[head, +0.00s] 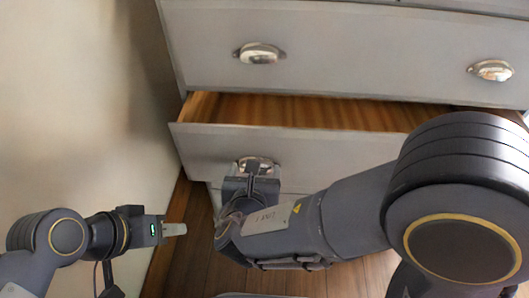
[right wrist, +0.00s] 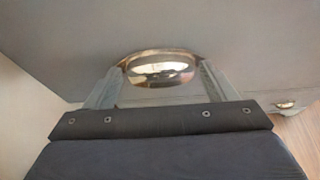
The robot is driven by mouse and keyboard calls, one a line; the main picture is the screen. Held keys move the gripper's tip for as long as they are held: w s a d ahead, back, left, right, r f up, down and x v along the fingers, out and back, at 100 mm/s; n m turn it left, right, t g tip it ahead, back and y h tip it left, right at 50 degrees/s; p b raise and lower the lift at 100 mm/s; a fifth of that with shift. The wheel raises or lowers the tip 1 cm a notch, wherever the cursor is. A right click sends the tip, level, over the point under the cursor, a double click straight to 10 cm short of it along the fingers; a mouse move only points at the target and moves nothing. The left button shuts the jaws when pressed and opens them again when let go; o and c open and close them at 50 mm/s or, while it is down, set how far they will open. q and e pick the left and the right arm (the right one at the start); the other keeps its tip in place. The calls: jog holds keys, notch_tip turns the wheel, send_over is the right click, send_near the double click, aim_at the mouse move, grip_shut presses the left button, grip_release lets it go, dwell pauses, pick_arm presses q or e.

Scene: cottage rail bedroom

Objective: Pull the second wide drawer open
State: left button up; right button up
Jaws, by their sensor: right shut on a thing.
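The second wide drawer (head: 211,148) is grey and stands out from the chest, with its bare wooden inside showing. Its shiny cup handle (head: 256,162) is near the left end; it also shows in the right wrist view (right wrist: 158,69). My right gripper (head: 252,170) is at this handle. In the right wrist view, its two fingers (right wrist: 163,75) stand on either side of the cup, shut on it. My left gripper (head: 175,229) is low on the left, apart from the drawer, and whether its fingers are apart is not clear. My right arm hides the drawer's right part.
The closed drawer above (head: 350,50) has two cup handles, left (head: 259,53) and right (head: 491,70). A pale wall (head: 80,100) runs close along the left side. Wooden floor (head: 190,265) shows below.

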pick_arm(q)
jog(key=shift+r+p, duration=0.5)
pick_arm(e)
jog(key=s, duration=1.4)
jog(key=shift+s, duration=0.4)
jog(key=o, duration=1.1)
pick_arm(q)
jog(key=shift+r, duration=0.1)
pick_arm(e)
jog(key=shift+o, duration=0.2)
jog(key=shift+r, duration=0.1)
